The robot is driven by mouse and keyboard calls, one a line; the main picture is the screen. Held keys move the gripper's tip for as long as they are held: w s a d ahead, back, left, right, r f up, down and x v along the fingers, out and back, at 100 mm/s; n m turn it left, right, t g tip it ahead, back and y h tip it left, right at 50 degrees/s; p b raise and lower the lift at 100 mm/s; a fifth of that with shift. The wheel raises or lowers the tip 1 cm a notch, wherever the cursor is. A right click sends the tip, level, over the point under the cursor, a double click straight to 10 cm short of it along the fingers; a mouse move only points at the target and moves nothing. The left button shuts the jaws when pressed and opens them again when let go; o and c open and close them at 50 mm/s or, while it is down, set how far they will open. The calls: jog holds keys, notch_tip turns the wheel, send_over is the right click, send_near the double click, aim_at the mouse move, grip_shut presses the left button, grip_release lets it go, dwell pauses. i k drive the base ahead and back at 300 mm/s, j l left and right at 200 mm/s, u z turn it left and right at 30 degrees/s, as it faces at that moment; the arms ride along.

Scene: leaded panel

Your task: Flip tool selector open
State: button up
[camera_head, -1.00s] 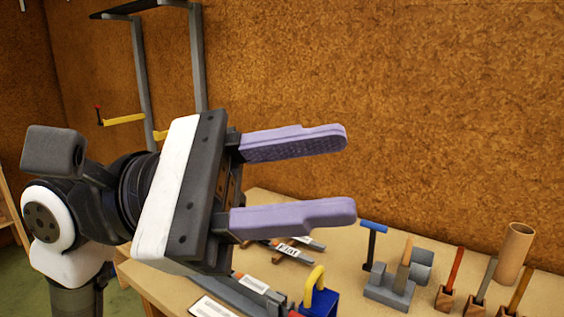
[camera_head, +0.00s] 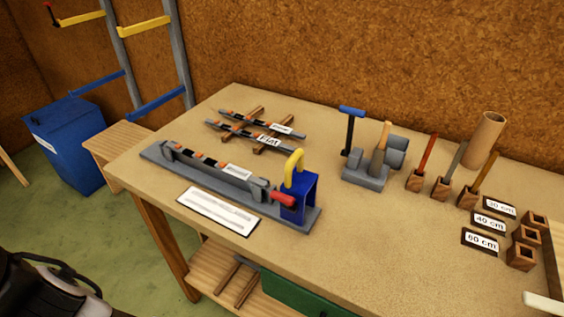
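No part in view is marked as the tool selector, so I cannot tell for certain which one it is. A long grey fixture (camera_head: 153,153) lies on the workbench (camera_head: 345,230), with a dark bar with orange bands (camera_head: 205,161) along it. At its right end stands a blue block (camera_head: 299,207) with an upright yellow looped handle (camera_head: 294,168) and a red grip (camera_head: 282,198) on its left side. Farther right is a grey block (camera_head: 362,177) with an upright blue T-handle (camera_head: 351,113). My gripper is not in view; only a dark part of my arm shows at the bottom left.
Two banded bars (camera_head: 240,134) lie on wooden rests behind the fixture. Several handled tools in wooden blocks (camera_head: 439,188) and a tan tube (camera_head: 486,136) stand at right, near cm labels (camera_head: 480,241). A blue bin (camera_head: 66,150) stands at left. The bench's front middle is clear.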

aim_at(287, 202)
jog(key=k+l+u, duration=0.1)
jog(key=u, duration=0.3)
jog(key=k+u, duration=0.5)
jog(key=u, duration=0.25)
